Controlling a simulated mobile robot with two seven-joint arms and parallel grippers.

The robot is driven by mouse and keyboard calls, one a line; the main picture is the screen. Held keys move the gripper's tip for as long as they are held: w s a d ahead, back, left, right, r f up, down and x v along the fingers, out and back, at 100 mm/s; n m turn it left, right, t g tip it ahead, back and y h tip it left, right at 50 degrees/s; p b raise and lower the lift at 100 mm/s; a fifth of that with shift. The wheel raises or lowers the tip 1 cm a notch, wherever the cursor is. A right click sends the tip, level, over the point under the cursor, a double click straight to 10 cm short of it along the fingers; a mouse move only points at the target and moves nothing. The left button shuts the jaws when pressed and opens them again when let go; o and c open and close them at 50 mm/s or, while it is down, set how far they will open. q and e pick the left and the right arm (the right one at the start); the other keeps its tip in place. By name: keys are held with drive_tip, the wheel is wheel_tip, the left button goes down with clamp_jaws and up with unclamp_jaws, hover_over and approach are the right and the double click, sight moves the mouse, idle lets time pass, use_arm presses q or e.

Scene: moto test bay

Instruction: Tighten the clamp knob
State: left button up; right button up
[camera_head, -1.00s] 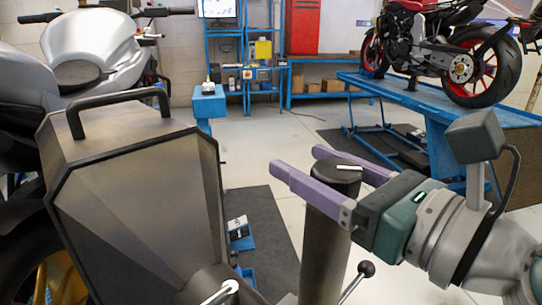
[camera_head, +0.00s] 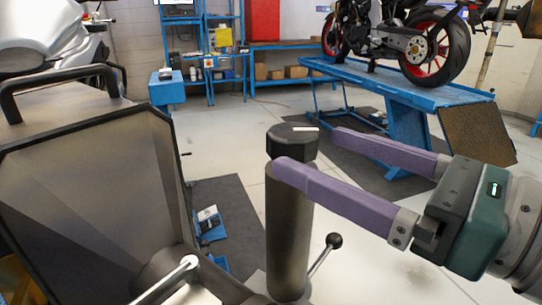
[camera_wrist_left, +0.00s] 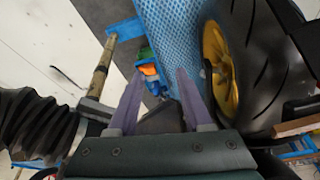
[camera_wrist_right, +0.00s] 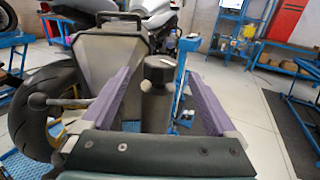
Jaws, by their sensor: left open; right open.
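A black faceted knob (camera_head: 292,142) with a white mark on its top sits on an upright dark grey post (camera_head: 288,230). It also shows in the right wrist view (camera_wrist_right: 159,68). My right gripper (camera_head: 308,154) is open, its purple fingers coming from the right. The near finger's tip overlaps the knob's lower edge; the far finger's tip is behind and right of it. In the right wrist view the knob stands between the fingers near their tips; contact cannot be told. My left gripper (camera_wrist_left: 157,78) is open and empty in its wrist view, and outside the head view.
A large dark grey housing (camera_head: 90,190) with a black handle stands left of the post. A ball-ended lever (camera_head: 334,240) and another lever (camera_head: 190,262) sit low around the post. A tyre (camera_wrist_left: 265,70) is near my left gripper. A blue lift table (camera_head: 400,85) with a motorcycle stands behind.

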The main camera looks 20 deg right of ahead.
drive_tip(key=shift+b+v, duration=0.4)
drive_tip(key=shift+v, duration=0.65)
